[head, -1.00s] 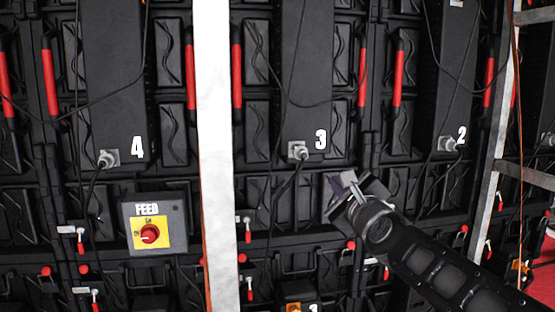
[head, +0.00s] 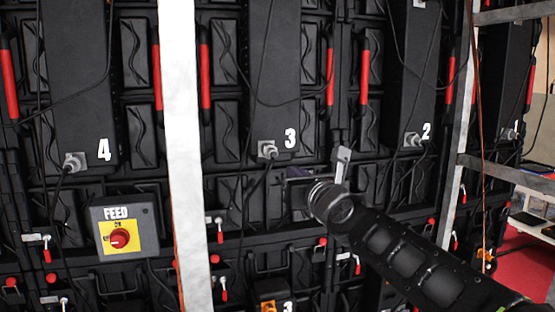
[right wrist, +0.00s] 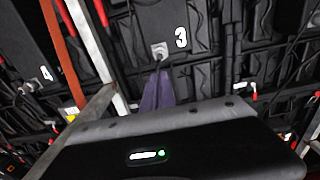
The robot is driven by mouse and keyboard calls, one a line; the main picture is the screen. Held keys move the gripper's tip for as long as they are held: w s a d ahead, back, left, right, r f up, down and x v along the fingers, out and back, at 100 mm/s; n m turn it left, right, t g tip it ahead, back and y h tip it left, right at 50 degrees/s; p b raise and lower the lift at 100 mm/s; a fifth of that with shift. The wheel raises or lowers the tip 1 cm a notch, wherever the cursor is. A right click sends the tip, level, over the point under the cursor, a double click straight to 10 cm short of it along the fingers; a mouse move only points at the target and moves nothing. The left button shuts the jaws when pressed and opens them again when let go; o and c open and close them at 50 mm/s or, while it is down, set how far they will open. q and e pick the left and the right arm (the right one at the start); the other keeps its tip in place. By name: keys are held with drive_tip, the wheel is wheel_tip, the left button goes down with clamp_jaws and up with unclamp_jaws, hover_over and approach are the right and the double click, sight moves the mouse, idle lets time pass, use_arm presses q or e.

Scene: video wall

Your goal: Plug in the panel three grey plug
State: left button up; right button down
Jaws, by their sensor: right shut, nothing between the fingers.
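The panel three grey plug (head: 267,149) is at the grey socket plate low on the panel marked 3, and its black cable hangs down from it. I cannot tell how far in it sits. The right wrist view shows it too (right wrist: 159,52), just beyond my fingertips. My right gripper (head: 297,172) is to the right of and a little below this plug in the head view, apart from it. Its purple fingers (right wrist: 157,90) are shut and empty, pointing toward the panel 3 socket. My left gripper is not in view.
A white upright post (head: 182,160) stands left of panel 3. The grey FEED box (head: 124,230) with a red rotary switch is beyond it. Panels 4 and 2 have similar plugs (head: 75,162) (head: 413,140). A metal frame (head: 466,150) stands at the right.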

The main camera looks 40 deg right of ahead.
sight(274, 155)
drive_tip(key=p+x, duration=0.4)
drive_tip(key=x, duration=0.9)
drive_tip(key=shift+d, duration=0.1)
drive_tip(key=shift+w, duration=0.2)
drive_tip(key=shift+w+d+f, duration=0.1)
drive_tip(key=shift+w+d, duration=0.05)
drive_tip(key=shift+w, duration=0.15)
drive_tip(key=shift+w+d+b, duration=0.2)
drive_tip(key=shift+w+b, duration=0.1)
drive_tip(key=shift+w, duration=0.2)
drive_tip(key=shift+r, duration=0.2)
drive_tip(key=shift+s, duration=0.1)
